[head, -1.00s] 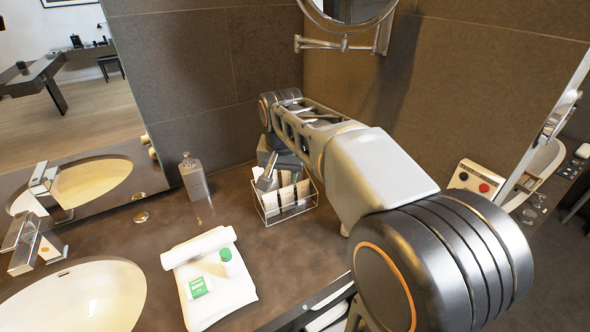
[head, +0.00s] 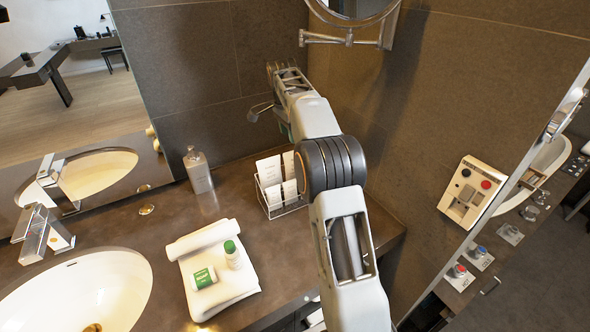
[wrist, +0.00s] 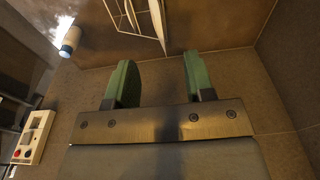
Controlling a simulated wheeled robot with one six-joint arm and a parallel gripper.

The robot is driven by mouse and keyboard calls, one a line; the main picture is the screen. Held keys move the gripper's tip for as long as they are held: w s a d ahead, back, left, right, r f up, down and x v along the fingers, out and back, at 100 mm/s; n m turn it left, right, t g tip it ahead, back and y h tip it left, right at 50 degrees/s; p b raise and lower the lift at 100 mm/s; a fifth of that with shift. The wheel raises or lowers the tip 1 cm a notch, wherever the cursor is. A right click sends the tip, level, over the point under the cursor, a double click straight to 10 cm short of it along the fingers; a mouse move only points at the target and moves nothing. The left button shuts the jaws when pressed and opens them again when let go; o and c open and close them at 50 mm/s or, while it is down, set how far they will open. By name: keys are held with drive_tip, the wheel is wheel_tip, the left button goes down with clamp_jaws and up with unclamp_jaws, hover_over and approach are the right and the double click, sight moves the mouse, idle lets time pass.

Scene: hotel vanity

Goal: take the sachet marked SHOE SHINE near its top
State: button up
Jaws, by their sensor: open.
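Several white sachets (head: 270,172) stand upright in a wire rack (head: 288,209) on the counter against the back wall. Their print is too small to read, so I cannot tell which is marked SHOE SHINE. My arm covers the right side of the rack in the head view. In the wrist view part of the rack and a pale sachet (wrist: 157,18) show at the top edge, beyond the fingertips. My gripper (wrist: 160,75) is open, its two green fingers apart with nothing between them. It is mostly hidden behind my arm in the head view.
A folded white towel (head: 238,285) holds a white bottle with a green cap (head: 233,258) and a green-and-white box (head: 203,278). A grey bottle (head: 198,172) stands left of the rack. A sink (head: 85,290) is at left; a mirror on a wall bracket (head: 335,40) hangs above.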

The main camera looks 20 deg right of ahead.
drive_tip(key=shift+d+f, duration=0.2)
drive_tip(key=shift+f, duration=1.3)
drive_tip(key=shift+d+f, duration=0.15)
drive_tip(key=shift+f, duration=1.35)
drive_tip(key=shift+d+f, duration=0.2)
drive_tip(key=shift+f, duration=1.3)
drive_tip(key=shift+c, duration=0.3)
clamp_jaws()
